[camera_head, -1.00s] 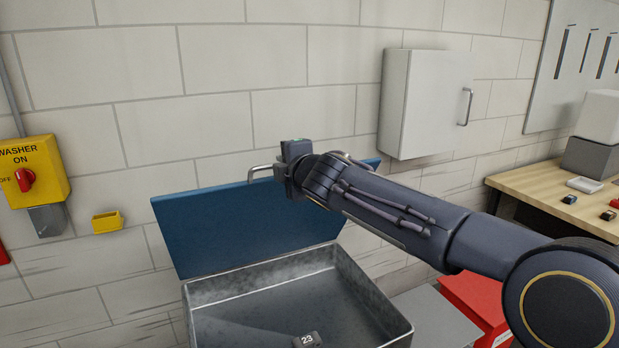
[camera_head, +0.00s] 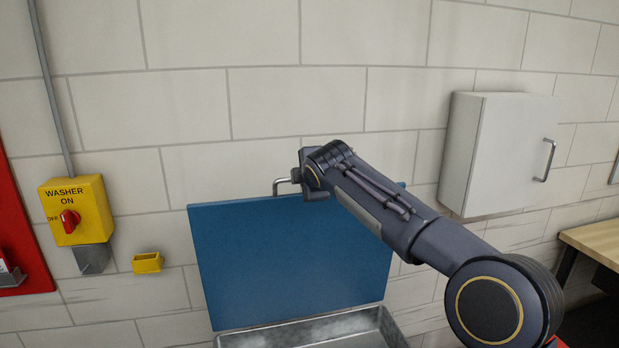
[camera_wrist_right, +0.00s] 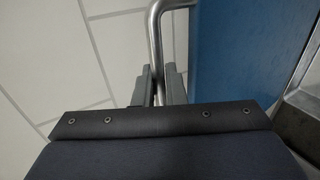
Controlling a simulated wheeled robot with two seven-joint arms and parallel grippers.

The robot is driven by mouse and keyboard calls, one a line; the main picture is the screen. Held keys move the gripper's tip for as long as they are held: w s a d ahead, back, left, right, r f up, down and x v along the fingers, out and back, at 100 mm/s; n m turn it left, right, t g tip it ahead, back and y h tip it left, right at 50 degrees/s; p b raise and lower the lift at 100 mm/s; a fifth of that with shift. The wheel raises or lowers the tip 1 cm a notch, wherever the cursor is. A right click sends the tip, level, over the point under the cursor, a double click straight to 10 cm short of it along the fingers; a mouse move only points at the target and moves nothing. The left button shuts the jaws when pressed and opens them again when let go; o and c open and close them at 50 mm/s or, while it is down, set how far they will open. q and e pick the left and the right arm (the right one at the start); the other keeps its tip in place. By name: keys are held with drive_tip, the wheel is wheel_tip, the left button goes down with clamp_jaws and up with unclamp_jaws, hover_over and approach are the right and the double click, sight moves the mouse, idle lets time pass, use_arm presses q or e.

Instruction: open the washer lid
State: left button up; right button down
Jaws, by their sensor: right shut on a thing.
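The washer's blue lid (camera_head: 290,265) stands raised, close to upright, at the back of the open metal washer tub (camera_head: 350,328). A bent metal handle (camera_head: 281,184) shows at the lid's top edge. My right gripper (camera_head: 300,178) is at that handle; its fingers are mostly hidden by my arm in the head view. In the right wrist view the two fingers (camera_wrist_right: 160,90) are shut on the metal handle (camera_wrist_right: 155,40), with the blue lid (camera_wrist_right: 220,50) just to the right. My left gripper is not in view.
A yellow switch box (camera_head: 78,212) labelled WASHER ON and a small yellow holder (camera_head: 147,262) are on the wall at left. A white wall cabinet (camera_head: 495,155) hangs to the right of my arm. A wooden bench (camera_head: 595,240) is at far right.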

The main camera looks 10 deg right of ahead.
drive_tip(key=shift+f, duration=0.15)
drive_tip(key=c, duration=1.5)
unclamp_jaws()
drive_tip(key=shift+w, duration=0.1)
drive_tip(key=shift+c, duration=0.2)
drive_tip(key=b+v, duration=0.2)
drive_tip(key=v, duration=0.6)
drive_tip(key=shift+b, duration=0.3)
drive_tip(key=shift+w, duration=0.1)
